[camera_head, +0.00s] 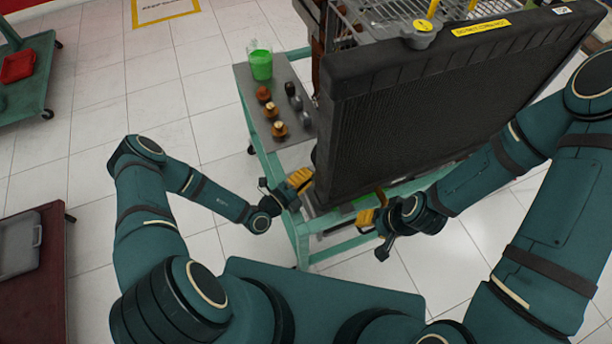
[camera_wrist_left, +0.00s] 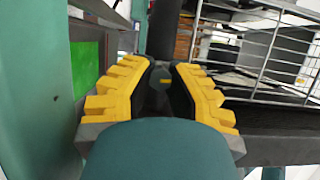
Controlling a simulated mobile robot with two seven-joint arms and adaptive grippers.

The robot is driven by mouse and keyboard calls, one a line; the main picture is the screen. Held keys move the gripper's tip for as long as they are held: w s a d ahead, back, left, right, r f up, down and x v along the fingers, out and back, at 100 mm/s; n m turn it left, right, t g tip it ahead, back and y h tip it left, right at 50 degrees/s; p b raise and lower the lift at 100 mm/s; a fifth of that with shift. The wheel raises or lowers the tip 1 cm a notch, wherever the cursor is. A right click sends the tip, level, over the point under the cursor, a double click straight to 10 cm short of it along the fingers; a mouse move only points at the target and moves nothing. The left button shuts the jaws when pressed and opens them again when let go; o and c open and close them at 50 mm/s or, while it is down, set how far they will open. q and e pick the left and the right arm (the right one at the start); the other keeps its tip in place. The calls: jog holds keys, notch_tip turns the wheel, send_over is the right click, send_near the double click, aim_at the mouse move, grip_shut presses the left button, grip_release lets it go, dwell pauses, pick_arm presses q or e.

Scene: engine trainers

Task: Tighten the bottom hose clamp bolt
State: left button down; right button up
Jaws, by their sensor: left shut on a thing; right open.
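My left gripper (camera_head: 301,180) is at the lower left corner of the black radiator (camera_head: 420,110). In the left wrist view its yellow-and-black fingers (camera_wrist_left: 162,68) are shut on a dark rounded part (camera_wrist_left: 160,82) with a small yellow mark. I cannot tell whether this part is the bottom hose clamp bolt. A dark vertical pipe-like shape (camera_wrist_left: 164,30) stands just beyond the fingertips. My right gripper (camera_head: 368,217) is open below the radiator's lower edge, apart from the left one. The bottom hose and its clamp are not clearly visible in the head view.
The green trainer frame (camera_head: 302,240) runs under the radiator. A grey shelf (camera_head: 252,106) at its left holds a beaker of green liquid (camera_head: 261,66) and several small brown and dark parts. A wire cage (camera_wrist_left: 270,50) is at right in the wrist view.

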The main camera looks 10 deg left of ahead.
pick_arm(q)
jog(key=shift+w+a, duration=0.15)
jog(key=c, duration=0.9)
grip_release()
jog(key=shift+o, duration=1.1)
notch_tip(320, 180, up, 9)
jog(key=shift+r, duration=0.35)
jog(key=shift+c, duration=1)
jog(key=shift+r, duration=0.25)
